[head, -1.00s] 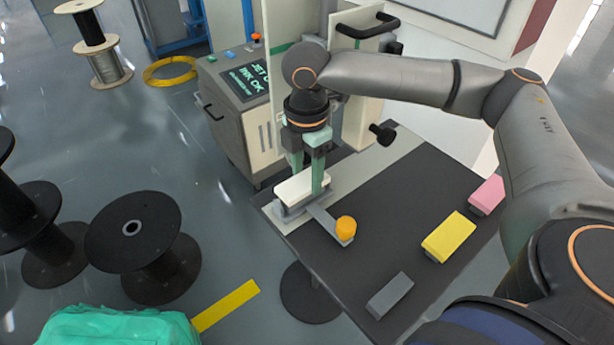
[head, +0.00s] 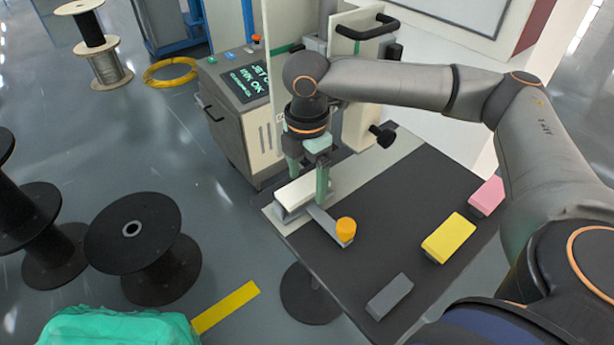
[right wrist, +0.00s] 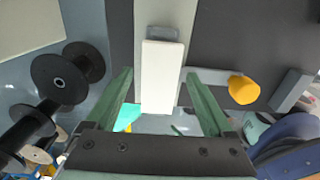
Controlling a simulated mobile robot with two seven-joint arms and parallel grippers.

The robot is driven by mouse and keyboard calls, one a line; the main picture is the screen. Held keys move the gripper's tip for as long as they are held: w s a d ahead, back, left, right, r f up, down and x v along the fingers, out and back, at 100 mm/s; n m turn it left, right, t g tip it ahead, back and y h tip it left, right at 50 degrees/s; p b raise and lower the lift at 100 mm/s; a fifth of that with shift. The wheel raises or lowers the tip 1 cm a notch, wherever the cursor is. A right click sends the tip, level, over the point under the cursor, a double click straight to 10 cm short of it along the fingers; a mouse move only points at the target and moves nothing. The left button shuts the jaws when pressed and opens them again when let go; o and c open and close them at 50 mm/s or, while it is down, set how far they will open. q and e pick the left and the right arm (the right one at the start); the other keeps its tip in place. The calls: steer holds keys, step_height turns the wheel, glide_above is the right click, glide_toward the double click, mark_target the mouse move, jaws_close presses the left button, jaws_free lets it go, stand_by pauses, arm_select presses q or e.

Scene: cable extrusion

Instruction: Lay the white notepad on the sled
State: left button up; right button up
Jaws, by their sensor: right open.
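The white notepad (head: 298,191) lies flat on top of the grey sled (head: 283,214), at the table's far left end. In the right wrist view the notepad (right wrist: 162,78) runs lengthwise along the sled, and the sled's grey end (right wrist: 163,32) shows beyond it. My right gripper (head: 308,184) is open above the notepad, with one finger on each side. In the right wrist view a gap shows between the notepad and each finger of the gripper (right wrist: 160,72). My left gripper is not in view.
A grey arm with an orange knob (head: 346,229) sticks out beside the sled. Yellow (head: 449,238), pink (head: 486,196) and grey (head: 389,296) blocks stand on the dark table (head: 390,225). A printer cabinet (head: 238,120) stands behind. Black spools (head: 133,232) stand on the floor at left.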

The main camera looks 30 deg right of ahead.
mark_target(307, 184)
steer(key=shift+r, duration=0.2)
step_height(307, 184, up, 7)
steer(key=shift+f+p, duration=0.15)
steer(key=shift+p, duration=0.45)
steer(key=shift+r, duration=0.35)
